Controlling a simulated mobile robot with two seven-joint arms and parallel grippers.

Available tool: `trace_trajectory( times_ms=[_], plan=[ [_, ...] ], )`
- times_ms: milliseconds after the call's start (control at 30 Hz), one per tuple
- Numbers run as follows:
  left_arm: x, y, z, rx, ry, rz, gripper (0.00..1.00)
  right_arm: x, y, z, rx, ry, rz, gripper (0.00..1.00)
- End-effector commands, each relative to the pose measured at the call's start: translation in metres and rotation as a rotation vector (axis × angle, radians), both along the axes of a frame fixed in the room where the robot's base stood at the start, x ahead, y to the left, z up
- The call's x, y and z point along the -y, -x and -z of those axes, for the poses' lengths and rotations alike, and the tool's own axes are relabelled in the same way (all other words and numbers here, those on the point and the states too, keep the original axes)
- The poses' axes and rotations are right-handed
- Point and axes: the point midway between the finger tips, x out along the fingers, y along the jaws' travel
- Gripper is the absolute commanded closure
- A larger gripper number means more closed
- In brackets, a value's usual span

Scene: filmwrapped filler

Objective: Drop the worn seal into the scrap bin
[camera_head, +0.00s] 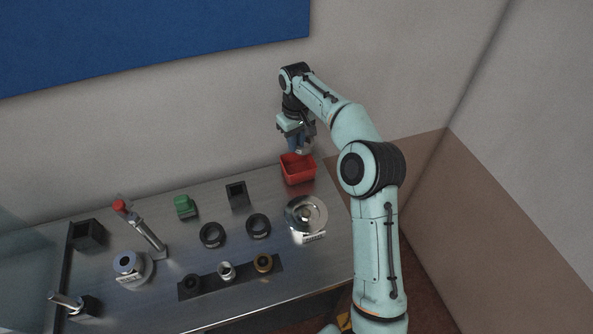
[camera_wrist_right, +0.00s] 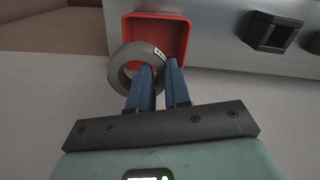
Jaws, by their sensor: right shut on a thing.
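My right gripper (camera_head: 301,144) is over the red bin (camera_head: 299,175) at the back right corner of the metal table. In the right wrist view, the gripper (camera_wrist_right: 161,68) is shut on the worn seal (camera_wrist_right: 117,70), a dark grey ring with a small white label. One finger is in front of the ring's side and partly hides it. The seal hangs above the red bin (camera_wrist_right: 186,38), apart from it as far as I can see. The bin's visible inside looks empty. My left gripper is out of view.
Two black rings (camera_head: 212,235) (camera_head: 258,226) lie mid-table. A silver round fixture (camera_head: 306,214) stands in front of the bin. A black square holder (camera_head: 237,194) and green block (camera_head: 185,207) stand to the left. A red-knobbed lever (camera_head: 140,226) rises further left. The wall is close behind.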

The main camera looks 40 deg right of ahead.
Motion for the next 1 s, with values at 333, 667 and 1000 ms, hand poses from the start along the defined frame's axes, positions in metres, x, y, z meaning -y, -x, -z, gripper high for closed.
trace_trajectory(
  times_ms=[333, 667, 1000],
  plan=[
    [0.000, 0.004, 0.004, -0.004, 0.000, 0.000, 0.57, 0.000, 0.000, 0.006, 0.002, 0.000, 0.001, 1.00],
    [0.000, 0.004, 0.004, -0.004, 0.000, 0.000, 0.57, 0.000, 0.000, 0.006, 0.001, 0.000, 0.001, 0.53],
    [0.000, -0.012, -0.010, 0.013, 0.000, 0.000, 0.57, 0.001, -0.002, -0.035, 0.008, 0.002, 0.001, 0.53]
  ],
)
